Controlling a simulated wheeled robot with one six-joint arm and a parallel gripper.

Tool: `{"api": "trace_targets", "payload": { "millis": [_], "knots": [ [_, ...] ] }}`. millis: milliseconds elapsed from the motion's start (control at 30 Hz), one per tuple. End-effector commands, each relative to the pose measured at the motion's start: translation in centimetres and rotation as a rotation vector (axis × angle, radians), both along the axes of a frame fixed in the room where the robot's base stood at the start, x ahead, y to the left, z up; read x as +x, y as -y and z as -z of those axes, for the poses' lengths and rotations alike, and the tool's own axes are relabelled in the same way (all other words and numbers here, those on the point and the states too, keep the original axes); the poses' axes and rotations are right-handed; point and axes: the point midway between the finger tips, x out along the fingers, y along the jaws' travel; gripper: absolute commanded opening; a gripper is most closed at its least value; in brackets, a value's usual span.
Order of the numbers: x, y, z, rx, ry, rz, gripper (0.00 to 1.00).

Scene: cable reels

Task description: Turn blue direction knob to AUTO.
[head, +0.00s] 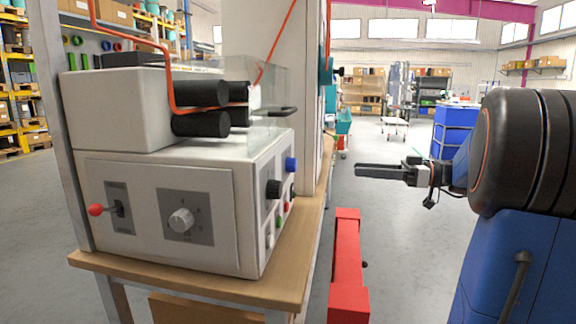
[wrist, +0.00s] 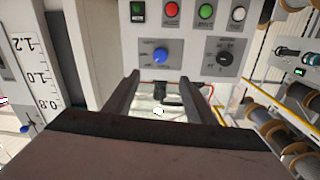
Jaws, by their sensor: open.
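The blue direction knob (head: 291,164) is on the right-hand face of the white machine, above a black knob (head: 273,189). In the wrist view the blue knob (wrist: 160,54) sits on a grey plate, just beyond and between my fingertips. Its labels and pointer are too small to read, so I cannot tell its setting. My gripper (head: 358,171) is open and empty, to the right of the machine and apart from the knob in the head view. In the wrist view my gripper (wrist: 165,80) shows two spread dark fingers.
A red button (wrist: 172,9), a green button (wrist: 206,11) and a white button (wrist: 238,13) line the panel. The black knob (wrist: 223,58) is beside the blue one. The machine stands on a wooden bench (head: 185,278). A red post (head: 347,265) stands beside it. Reels (wrist: 300,125) show at right.

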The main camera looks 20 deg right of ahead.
Motion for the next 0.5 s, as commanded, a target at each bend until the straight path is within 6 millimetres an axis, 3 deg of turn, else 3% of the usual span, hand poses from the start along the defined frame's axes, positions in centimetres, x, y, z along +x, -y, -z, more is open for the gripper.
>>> {"api": "trace_targets", "payload": {
  "millis": [167,500],
  "knots": [
    [0.5,-0.7,0.0,0.0,0.002,-0.002,0.5],
    [2.9,-4.8,0.0,0.0,0.001,-0.004,0.5]
  ]
}}
